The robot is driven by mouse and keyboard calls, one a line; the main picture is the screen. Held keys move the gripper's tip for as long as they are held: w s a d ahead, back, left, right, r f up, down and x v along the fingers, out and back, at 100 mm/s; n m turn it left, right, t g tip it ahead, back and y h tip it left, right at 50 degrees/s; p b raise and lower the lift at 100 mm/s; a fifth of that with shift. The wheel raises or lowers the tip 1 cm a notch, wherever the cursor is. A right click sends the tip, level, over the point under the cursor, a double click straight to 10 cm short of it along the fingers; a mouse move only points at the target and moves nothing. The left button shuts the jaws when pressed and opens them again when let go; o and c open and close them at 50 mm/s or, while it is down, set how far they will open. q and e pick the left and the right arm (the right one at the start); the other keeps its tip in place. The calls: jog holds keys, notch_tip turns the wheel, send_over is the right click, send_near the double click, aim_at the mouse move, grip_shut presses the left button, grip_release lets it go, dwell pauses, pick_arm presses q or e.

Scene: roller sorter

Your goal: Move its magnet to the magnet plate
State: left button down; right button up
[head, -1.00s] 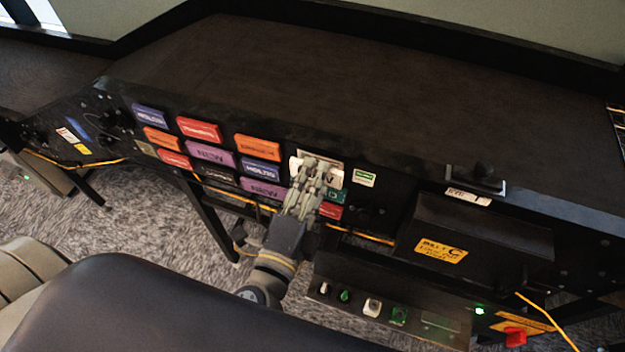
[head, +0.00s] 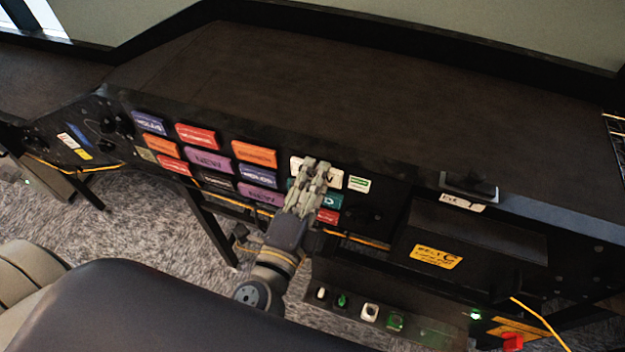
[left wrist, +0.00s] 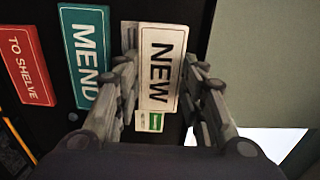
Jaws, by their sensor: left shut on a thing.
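The white magnet (left wrist: 160,68), lettered NEW, is between the fingers of my left gripper (left wrist: 160,88) in the left wrist view. In the head view the white magnet (head: 334,178) shows on both sides of the fingers. My left gripper (head: 318,168) is shut on it at the front of the black panel. A pale grey plate (left wrist: 153,27) shows as a thin strip behind the magnet's edge and is mostly covered by it; I take it for the magnet plate. I cannot tell whether magnet and plate touch. My right gripper is not in view.
Teal MEND (left wrist: 88,55) and red TO SHELVE (left wrist: 27,67) magnets are beside the held one. A green-and-white label (head: 359,184) is to its right. Several coloured magnets fill the panel to the left. A black box (head: 470,245) juts out at right. The tabletop (head: 330,95) is clear.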

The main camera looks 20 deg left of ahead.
pick_arm(q)
jog(key=c, duration=0.9)
grip_release()
jog(key=shift+c, duration=0.2)
jog(key=s, duration=1.2)
jog(key=s+a+f+n+g+b, duration=0.1)
jog(key=a+f+g, duration=0.15)
jog(key=f, duration=1.05)
jog(key=s+a+f+n+g+y+b, duration=0.15)
jog(key=f+g, duration=0.25)
jog(key=f, duration=1)
jog(key=s+a+f+n+g, duration=0.1)
jog(key=a+f+g, duration=0.15)
jog(key=f, duration=1.05)
jog(key=s+a+f+n+g+b, duration=0.1)
jog(key=s+f+n+g, duration=0.3)
jog(key=s+f, duration=0.5)
jog(key=s+a+f+n+g+b, duration=0.1)
jog(key=s+a+f+n+g, duration=0.2)
jog(key=s+f+n, duration=0.5)
notch_tip(320, 180, down, 7)
jog(key=shift+s+a+r+g+h, duration=0.1)
jog(key=shift+s+a+g+h, duration=0.3)
jog(key=shift+s+g+h, duration=0.1)
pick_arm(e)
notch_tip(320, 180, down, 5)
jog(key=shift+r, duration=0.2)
